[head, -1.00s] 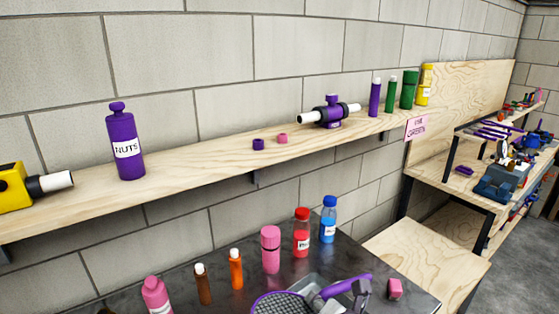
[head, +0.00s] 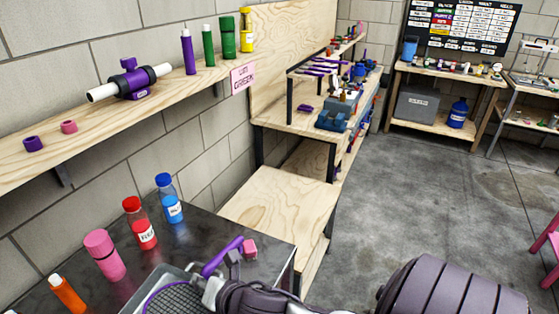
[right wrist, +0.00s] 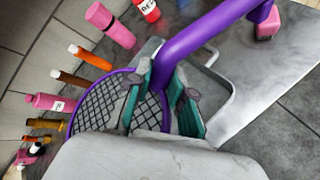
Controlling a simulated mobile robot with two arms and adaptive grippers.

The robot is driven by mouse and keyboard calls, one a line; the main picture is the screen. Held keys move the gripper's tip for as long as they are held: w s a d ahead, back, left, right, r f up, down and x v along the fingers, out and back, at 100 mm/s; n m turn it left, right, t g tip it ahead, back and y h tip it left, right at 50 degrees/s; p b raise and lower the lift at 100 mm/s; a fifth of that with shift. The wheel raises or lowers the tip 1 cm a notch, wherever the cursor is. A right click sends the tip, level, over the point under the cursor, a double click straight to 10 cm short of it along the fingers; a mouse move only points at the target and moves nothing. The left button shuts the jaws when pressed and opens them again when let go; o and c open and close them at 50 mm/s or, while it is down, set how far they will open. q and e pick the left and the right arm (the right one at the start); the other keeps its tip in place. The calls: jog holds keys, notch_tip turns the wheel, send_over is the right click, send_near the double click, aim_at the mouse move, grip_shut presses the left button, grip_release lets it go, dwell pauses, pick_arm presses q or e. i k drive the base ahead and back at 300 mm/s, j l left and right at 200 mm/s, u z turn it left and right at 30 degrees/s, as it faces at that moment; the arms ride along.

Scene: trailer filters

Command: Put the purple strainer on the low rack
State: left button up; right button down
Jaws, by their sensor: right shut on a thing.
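The purple strainer shows at the bottom of the head view, with its purple handle (head: 222,257) and dark mesh bowl (head: 172,301). My right gripper (head: 218,279) is shut on the handle. In the right wrist view the teal-padded fingers (right wrist: 164,103) close around the handle (right wrist: 205,32), and the mesh (right wrist: 97,109) lies left of them. I cannot tell which surface is the low rack; a low plywood platform (head: 275,203) stands beyond the dark table, and a small raised rack (head: 313,69) with purple tools stands on the bench behind. My left gripper is not in view.
A grey tray (right wrist: 222,66) lies around the strainer on the dark table (head: 215,222). Red (head: 139,224), blue (head: 169,199) and pink (head: 104,256) bottles stand along its wall side. A pink block (head: 249,249) sits near the handle. The platform top and the floor to the right are clear.

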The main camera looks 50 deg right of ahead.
aim_at(298, 212)
jog(key=k+l+u, duration=0.1)
jog(key=l+u, duration=0.4)
jog(key=l, duration=3.4)
